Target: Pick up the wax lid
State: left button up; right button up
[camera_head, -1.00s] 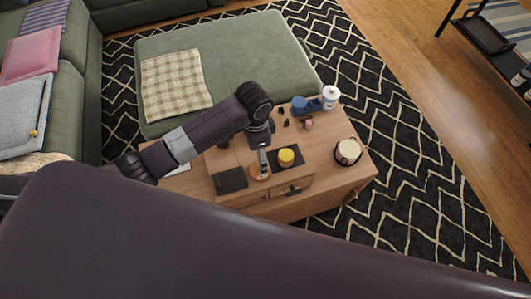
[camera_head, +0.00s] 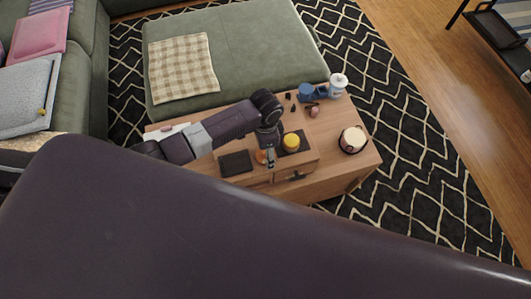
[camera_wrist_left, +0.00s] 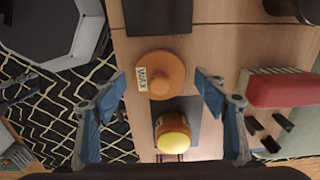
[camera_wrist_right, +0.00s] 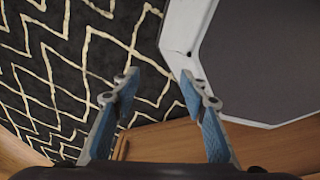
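The wax lid (camera_wrist_left: 160,76) is a round orange-brown disc with a raised knob and a "WAX" label. It lies on the wooden table and also shows in the head view (camera_head: 261,156), partly covered by my left gripper. My left gripper (camera_head: 271,162) is above the table by the lid. In the left wrist view my left gripper (camera_wrist_left: 158,80) is open, its blue-padded fingers on either side of the lid with nothing held. My right gripper (camera_wrist_right: 158,77) is open and empty in the right wrist view, over the rug and floor.
A yellow-topped jar (camera_head: 291,141) stands on a dark mat close to the lid. A dark square (camera_head: 236,163) lies on the other side. A cream-topped round container (camera_head: 352,140), a white-lidded jar (camera_head: 338,83) and small dark pieces share the table (camera_head: 325,150).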

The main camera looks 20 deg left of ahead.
pick_arm(q)
jog(key=c, duration=0.7)
pick_arm(e)
jog(key=shift+s, duration=1.15)
jog(key=shift+w, duration=0.15)
